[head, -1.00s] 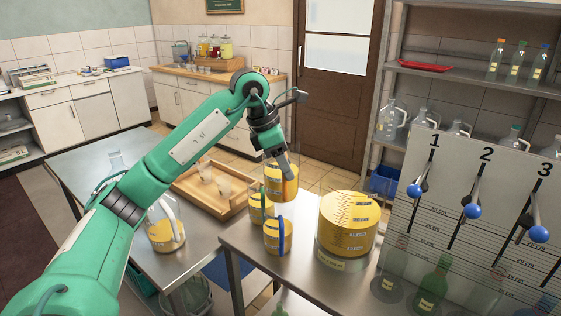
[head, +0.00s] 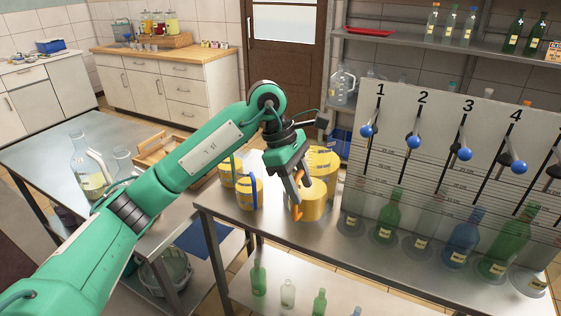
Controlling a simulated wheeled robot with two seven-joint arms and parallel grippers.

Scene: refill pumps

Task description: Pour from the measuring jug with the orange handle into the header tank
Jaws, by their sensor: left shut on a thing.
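The measuring jug with the orange handle (head: 315,199) is yellow and held in my left gripper (head: 300,182), which is shut on its orange handle. The jug is in front of the header tank, the large yellow cylinder (head: 325,160), and hides much of it. I cannot tell whether the jug is tilted or touches the tank. My left arm comes in from the left. My right gripper is not in view.
Two more yellow jugs, one with a blue handle (head: 249,193) and one behind it (head: 230,171), stand left of the held jug on the steel bench (head: 285,232). A panel with numbered blue-knobbed levers (head: 440,150) stands at right, with bottles along it.

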